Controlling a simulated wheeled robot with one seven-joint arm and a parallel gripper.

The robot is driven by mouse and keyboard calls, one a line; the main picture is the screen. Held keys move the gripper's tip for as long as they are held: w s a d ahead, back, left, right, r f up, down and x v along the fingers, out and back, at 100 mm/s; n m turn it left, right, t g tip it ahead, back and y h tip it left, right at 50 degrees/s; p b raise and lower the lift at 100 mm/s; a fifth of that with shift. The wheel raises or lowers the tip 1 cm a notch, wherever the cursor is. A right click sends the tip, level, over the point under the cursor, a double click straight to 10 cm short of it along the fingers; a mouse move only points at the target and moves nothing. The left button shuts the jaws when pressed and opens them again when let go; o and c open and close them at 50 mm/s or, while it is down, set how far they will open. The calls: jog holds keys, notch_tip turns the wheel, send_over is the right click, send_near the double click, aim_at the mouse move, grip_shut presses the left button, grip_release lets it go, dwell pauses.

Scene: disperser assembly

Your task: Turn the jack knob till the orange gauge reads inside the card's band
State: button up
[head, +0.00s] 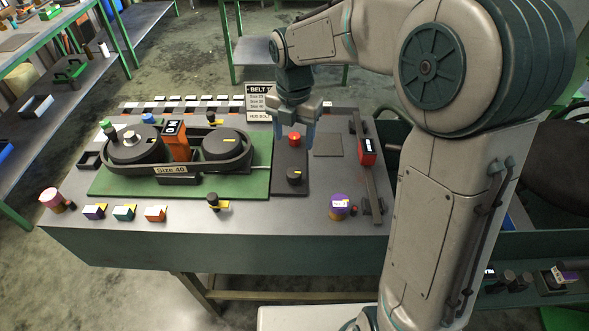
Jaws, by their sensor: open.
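The orange gauge (178,146) stands between two dark pulleys inside a black belt labelled "Size 40". Its small display (172,127) is too small to read surely. The card (259,102), headed "BELT", stands at the back edge; its band figures are not legible. A black knob (294,175) with a yellow mark sits on a dark plate at the bench's middle right, with a red knob or button (294,139) behind it. I cannot tell surely which is the jack knob. My gripper (296,136) points down, open and empty, over or near the red one.
The green baseplate (225,187) bears the belt and pulleys. Small black posts (213,201) with yellow tags stand nearby. Coloured blocks (124,213) line the front left.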

aim_at(294, 171)
notch_tip(294, 171, down, 13)
jog(key=shift+f+p, duration=0.1)
jog(key=shift+p, duration=0.5)
jog(key=c, duration=1)
